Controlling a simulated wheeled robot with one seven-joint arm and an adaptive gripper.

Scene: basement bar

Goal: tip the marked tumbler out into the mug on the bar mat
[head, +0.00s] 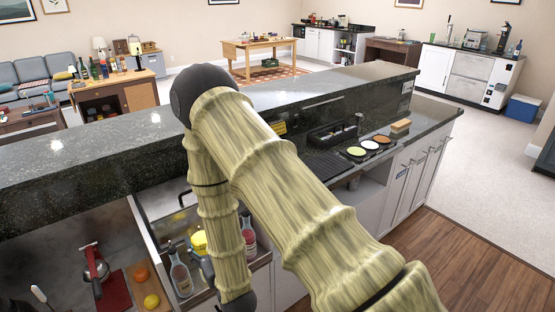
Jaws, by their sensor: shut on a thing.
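My gripper is not in view. My arm comes up from the bottom right, bends at a dark elbow, and runs down to a dark wrist joint at the bottom edge. A dark ribbed mat (328,165), which looks like the bar mat, lies on the lower counter just right of my arm. I see no mug on its visible part; my arm covers the counter to its left. I cannot make out the marked tumbler anywhere.
A raised dark stone ledge (90,160) runs behind the work area. Right of the mat are a black caddy (332,134), a tray of round dishes (370,146) and a tan block (400,126).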

